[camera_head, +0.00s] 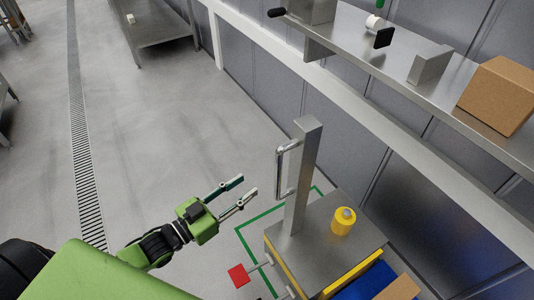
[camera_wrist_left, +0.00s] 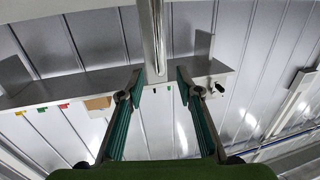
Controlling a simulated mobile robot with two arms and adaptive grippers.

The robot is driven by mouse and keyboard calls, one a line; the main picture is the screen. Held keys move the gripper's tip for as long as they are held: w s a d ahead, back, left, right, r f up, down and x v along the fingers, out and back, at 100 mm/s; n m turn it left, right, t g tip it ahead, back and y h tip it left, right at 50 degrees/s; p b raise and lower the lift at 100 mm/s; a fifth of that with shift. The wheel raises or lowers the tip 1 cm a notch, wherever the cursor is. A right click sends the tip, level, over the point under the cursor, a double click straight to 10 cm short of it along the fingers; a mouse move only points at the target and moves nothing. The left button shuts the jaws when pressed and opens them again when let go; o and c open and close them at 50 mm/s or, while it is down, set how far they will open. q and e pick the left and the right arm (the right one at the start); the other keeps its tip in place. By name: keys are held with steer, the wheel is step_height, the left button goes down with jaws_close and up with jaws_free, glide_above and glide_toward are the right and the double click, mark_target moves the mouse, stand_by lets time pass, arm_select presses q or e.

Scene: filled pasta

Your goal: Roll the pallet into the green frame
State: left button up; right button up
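My left gripper (camera_head: 248,185) is open and empty, with its two fingers pointing toward the steel post (camera_head: 303,180) and its handle (camera_head: 281,170). A gap shows between the fingertips and the handle. In the left wrist view my left gripper (camera_wrist_left: 160,85) has spread fingers, with an upright metal bar (camera_wrist_left: 154,40) ahead between them. The post rises from a wheeled steel-topped unit (camera_head: 318,232) with yellow edges, apparently the pallet. The green frame (camera_head: 255,218) is a line on the floor around the unit; its near right part is hidden. My right gripper is out of view.
A yellow cylinder (camera_head: 343,221) stands on the unit's top. A red block (camera_head: 238,275) sits beside it. A cardboard box (camera_head: 500,95) is on the wall shelf (camera_head: 400,75) above. Open floor lies left, with a drain strip (camera_head: 85,160) and a steel table (camera_head: 150,25).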

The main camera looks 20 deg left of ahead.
mark_target(278, 163)
arm_select(q)
steer(key=x, duration=1.3)
steer(key=shift+w+d+r+p, duration=0.1)
steer(key=shift+p, duration=0.2)
steer(key=shift+w+d, duration=0.1)
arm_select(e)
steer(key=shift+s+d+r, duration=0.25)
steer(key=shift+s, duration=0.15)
arm_select(q)
jaws_close()
